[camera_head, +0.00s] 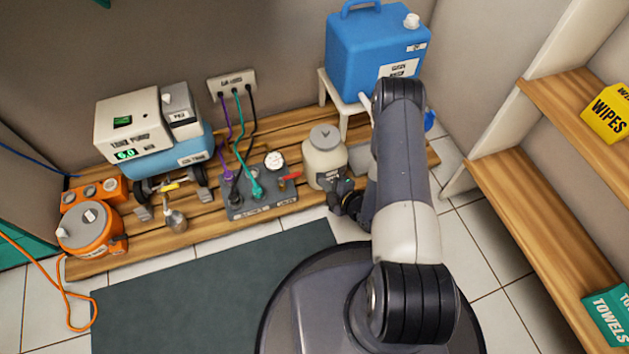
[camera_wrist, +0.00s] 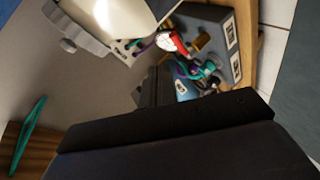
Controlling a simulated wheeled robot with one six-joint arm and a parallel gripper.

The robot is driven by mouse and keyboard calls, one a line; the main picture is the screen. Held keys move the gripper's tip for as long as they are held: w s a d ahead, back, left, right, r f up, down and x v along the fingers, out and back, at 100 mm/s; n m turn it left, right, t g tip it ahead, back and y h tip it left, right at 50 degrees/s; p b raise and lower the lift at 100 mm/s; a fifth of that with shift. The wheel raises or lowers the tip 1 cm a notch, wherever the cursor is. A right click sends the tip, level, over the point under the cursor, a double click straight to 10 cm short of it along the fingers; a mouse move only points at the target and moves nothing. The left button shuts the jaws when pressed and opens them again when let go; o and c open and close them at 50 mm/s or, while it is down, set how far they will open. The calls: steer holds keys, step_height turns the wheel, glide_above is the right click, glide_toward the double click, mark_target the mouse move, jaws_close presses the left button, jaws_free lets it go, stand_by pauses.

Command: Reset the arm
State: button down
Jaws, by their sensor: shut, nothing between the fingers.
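My arm reaches from the lower right up and then down to the wooden platform in the head view. My gripper (camera_head: 342,190) is low at the platform's front, just right of and in front of a cream jar (camera_head: 325,160) with a grey lid. Whether it touches the jar cannot be told. In the wrist view my gripper (camera_wrist: 150,92) is dark and shut, with nothing visible held. Beyond it a grey manifold box (camera_wrist: 225,40) shows, with a gauge, red lever and coloured plugs. That box (camera_head: 258,200) lies left of the jar in the head view.
A blue tank (camera_head: 375,50) on a white stand is behind my arm. A white-and-blue unit (camera_head: 150,135) and orange canister (camera_head: 90,228) stand left. Purple, green and black cables hang from a wall panel (camera_head: 232,84). Shelves (camera_head: 540,240) stand right. The dark mat (camera_head: 200,300) is clear.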

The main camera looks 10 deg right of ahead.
steer(key=shift+s+d+r, duration=0.2)
steer(key=shift+d, duration=0.15)
steer(key=shift+s+d+r, duration=0.15)
steer(key=shift+d, duration=0.2)
steer(key=shift+a, duration=0.1)
